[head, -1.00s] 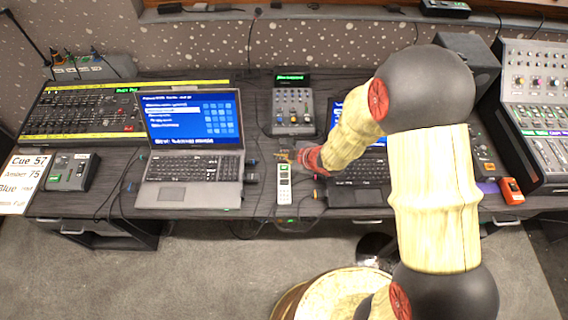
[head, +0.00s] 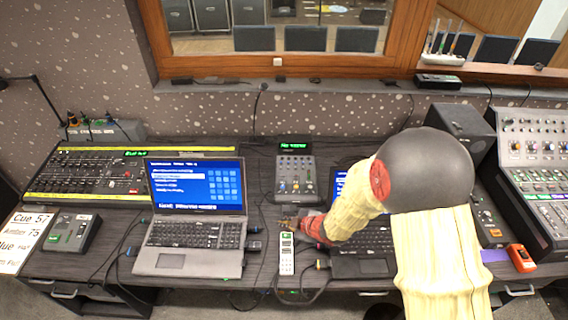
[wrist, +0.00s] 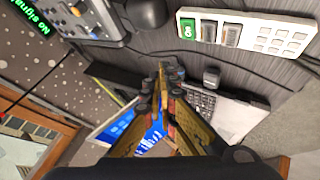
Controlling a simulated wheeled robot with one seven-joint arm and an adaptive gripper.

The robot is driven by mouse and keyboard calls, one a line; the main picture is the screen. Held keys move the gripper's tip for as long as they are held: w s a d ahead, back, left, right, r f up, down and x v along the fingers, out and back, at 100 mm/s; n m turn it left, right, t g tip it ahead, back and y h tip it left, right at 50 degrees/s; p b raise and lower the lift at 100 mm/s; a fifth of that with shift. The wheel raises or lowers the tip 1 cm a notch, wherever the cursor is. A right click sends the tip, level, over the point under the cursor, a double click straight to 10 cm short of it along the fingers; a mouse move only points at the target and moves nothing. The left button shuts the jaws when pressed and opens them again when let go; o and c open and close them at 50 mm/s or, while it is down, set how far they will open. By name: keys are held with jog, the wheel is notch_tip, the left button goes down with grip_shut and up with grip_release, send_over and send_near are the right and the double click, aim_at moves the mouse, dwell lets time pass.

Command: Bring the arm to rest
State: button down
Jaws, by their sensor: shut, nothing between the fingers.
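My gripper (head: 287,223) is shut and empty. In the head view it hangs over the desk between the two laptops, just above the far end of a white handheld controller (head: 287,256); I cannot tell its exact height. In the wrist view my gripper's fingertips (wrist: 162,72) meet, and the controller (wrist: 250,35) with its green display lies off to the upper right, apart from the fingers. My arm reaches in from the lower right and covers much of the right laptop (head: 362,266).
The left laptop (head: 195,190), a small mixer (head: 295,172), a fader console (head: 90,172), a small black box (head: 70,232) and an orange device (head: 521,257) stand on the desk (head: 118,268). Cables run around the controller. A large console (head: 540,160) is at the right.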

jog(key=s+d+f+m+h, duration=0.1)
jog(key=d, duration=0.1)
jog(key=s+d+f+m+g+h, duration=0.1)
jog(key=d+f, duration=0.1)
jog(key=s+d+f+m+h, duration=0.1)
jog(key=s+d, duration=0.1)
jog(key=d, duration=0.1)
jog(key=shift+f+m+g, duration=0.3)
jog(key=shift+g, duration=0.1)
jog(key=d, duration=0.1)
jog(key=s+d+m+h, duration=0.1)
jog(key=d+r, duration=0.1)
jog(key=shift+s+m+g+h, duration=0.3)
jog(key=shift+s+g+h, duration=0.1)
jog(key=s+d+r+m+g+h, duration=0.25)
jog(key=s+d+r+m, duration=0.5)
jog(key=s+r, duration=0.4)
jog(key=s+r+m+t, duration=0.1)
jog(key=s+r, duration=0.2)
jog(key=r, duration=0.4)
jog(key=s+r+m+t+y, duration=0.1)
jog(key=s+r+m, duration=0.1)
jog(key=r, duration=0.6)
jog(key=s+r+m+t, duration=0.1)
jog(key=s+r, duration=0.3)
jog(key=r, duration=0.4)
jog(key=shift+s+a+t, duration=0.25)
jog(key=shift+s+t, duration=0.1)
jog(key=shift+s, duration=0.05)
jog(key=shift+a, duration=0.1)
